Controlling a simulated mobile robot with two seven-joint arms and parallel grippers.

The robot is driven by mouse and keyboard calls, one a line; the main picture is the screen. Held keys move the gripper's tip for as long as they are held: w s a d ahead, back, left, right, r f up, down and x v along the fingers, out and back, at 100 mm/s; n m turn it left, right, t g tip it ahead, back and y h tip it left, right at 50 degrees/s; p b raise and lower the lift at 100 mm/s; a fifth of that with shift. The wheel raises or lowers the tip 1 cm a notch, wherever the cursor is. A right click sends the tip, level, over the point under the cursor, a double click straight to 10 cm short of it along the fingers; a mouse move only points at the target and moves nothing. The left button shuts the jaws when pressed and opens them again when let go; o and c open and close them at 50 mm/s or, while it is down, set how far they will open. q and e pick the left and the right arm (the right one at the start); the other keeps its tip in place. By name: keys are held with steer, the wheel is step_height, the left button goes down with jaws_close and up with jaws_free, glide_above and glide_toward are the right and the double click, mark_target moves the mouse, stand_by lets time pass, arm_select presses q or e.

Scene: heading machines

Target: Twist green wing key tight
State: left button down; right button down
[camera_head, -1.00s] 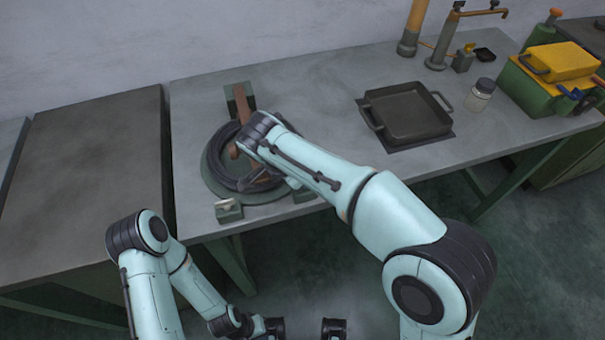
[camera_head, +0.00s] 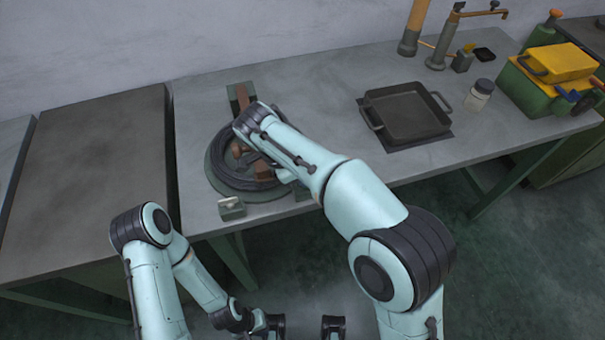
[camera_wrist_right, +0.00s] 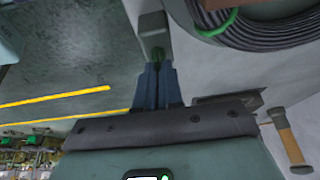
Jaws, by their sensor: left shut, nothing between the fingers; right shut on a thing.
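The green wing key (camera_wrist_right: 157,54) shows in the right wrist view, small and partly covered, at a grey-green block (camera_wrist_right: 151,28). My right gripper (camera_wrist_right: 157,70) has its blue-grey fingers closed together on the key. In the head view my right forearm reaches over the bench, and its gripper and the key are hidden behind it. My left gripper (camera_head: 262,322) is low in the head view, away from the bench, shut and empty; its fingertips are hard to make out.
A dark cable coil (camera_head: 225,165) lies on a round green base beneath my right arm, with green blocks (camera_head: 231,208) around it. A black pan (camera_head: 405,112), a jar (camera_head: 479,95) and a yellow-green toolbox (camera_head: 540,95) stand to the right. The bench between coil and pan is clear.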

steer(key=shift+s+d+f, duration=0.1)
steer(key=shift+f, duration=0.3)
steer(key=c, duration=1.3)
jaws_free()
steer(key=shift+c, duration=0.2)
steer(key=shift+o, duration=0.3)
steer(key=shift+r, duration=0.1)
steer(key=p+v, duration=0.3)
steer(key=v, duration=1)
steer(key=shift+r, duration=0.2)
